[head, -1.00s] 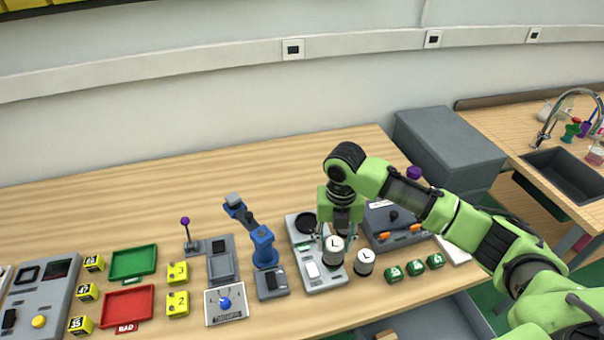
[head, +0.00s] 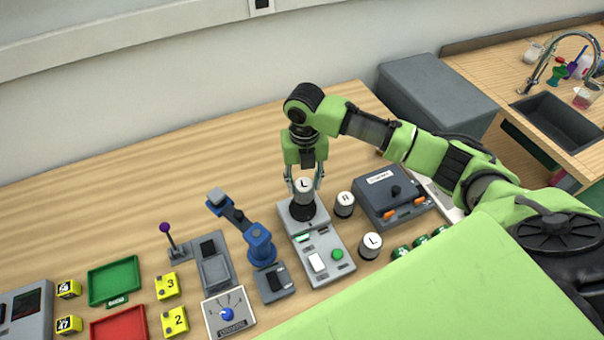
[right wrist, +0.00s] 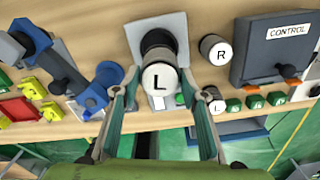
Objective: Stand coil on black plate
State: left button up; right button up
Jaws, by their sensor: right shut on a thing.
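A coil with a white top marked L (head: 304,185) is upright between the fingers of my right gripper (head: 304,190), which is shut on it. It also shows in the right wrist view (right wrist: 157,78) between the two fingers. The round black plate (head: 308,217) is on the far end of a grey device and lies directly under the coil, partly hidden by it. I cannot tell whether the coil touches the plate. My left gripper is not in view.
A coil marked R (head: 344,205) stands just right of the device, and another marked L (head: 370,245) nearer the front. A dark control box (head: 391,197) is farther right. A blue arm-like model (head: 258,245) stands to the left. The table behind is clear.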

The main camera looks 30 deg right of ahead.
jog(key=shift+w+f, duration=0.15)
jog(key=shift+f, duration=0.4)
jog(key=shift+w+f, duration=0.15)
jog(key=shift+f, duration=0.4)
notch_tip(320, 180, down, 2)
jog(key=shift+w, duration=0.1)
jog(key=shift+f, duration=0.2)
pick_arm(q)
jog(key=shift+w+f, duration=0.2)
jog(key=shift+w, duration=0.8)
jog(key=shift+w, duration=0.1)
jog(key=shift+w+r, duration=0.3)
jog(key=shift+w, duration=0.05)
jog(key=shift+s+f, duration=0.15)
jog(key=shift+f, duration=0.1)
pick_arm(e)
jog(key=shift+f, duration=0.7)
